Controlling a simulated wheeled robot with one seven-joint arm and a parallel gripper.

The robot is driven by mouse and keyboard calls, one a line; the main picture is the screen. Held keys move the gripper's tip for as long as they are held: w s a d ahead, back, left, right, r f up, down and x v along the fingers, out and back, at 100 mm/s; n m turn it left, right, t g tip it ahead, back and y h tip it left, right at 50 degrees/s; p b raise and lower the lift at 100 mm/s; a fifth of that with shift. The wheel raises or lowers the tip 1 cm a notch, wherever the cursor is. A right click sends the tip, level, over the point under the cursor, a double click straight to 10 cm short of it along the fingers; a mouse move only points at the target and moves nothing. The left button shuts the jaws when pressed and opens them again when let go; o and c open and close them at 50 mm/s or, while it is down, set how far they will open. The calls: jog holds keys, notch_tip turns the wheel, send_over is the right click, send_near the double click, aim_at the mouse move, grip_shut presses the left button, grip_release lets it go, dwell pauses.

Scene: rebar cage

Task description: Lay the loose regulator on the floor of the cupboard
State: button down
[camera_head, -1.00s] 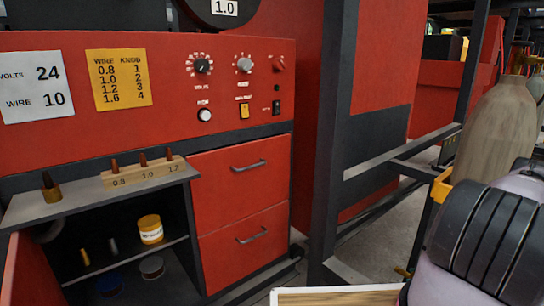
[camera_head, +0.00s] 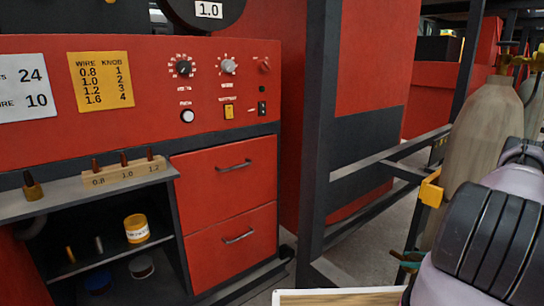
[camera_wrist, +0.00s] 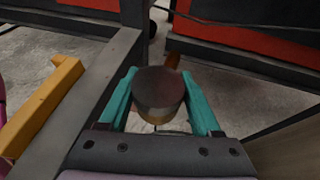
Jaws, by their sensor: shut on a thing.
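My gripper (camera_wrist: 160,108) has teal fingers shut on a dark, round-faced thing with a brassy body, which looks like the regulator (camera_wrist: 158,90). A copper-coloured stub shows behind it. In the head view the teal fingers (camera_head: 411,262) show low at the right, beside the dark frame, and the held thing is mostly hidden. The open cupboard (camera_head: 181,235) is at the lower left, well left of my gripper. Its shelf (camera_head: 118,256) holds a yellow pot (camera_head: 136,229) and small brass and grey pieces. Below, a blue tin (camera_head: 98,282) and a pale-rimmed tin (camera_head: 142,267) stand on the floor.
A dark upright post (camera_head: 318,150) and rails (camera_head: 390,160) stand between my gripper and the cupboard. A yellow bracket (camera_head: 431,191) and a tall gas cylinder (camera_head: 478,140) are close by. Red drawers (camera_head: 225,180) are right of the cupboard. A pale-edged board (camera_head: 340,297) lies in front.

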jog(key=w+a+r+m+t, duration=0.1)
jog(key=w+a+r, duration=0.55)
jog(key=r, duration=0.35)
jog(key=w+a+r+m+t+h, duration=0.1)
jog(key=a+r+m+t+h, duration=0.2)
jog(key=a+r, duration=1.45)
notch_tip(320, 180, up, 14)
jog(key=w+d+m+h, duration=0.1)
jog(key=w+m+h, duration=0.1)
jog(key=h, duration=0.1)
jog(key=shift+w+r+m, duration=0.2)
jog(key=shift+w+m, duration=0.1)
jog(key=shift+w, duration=0.1)
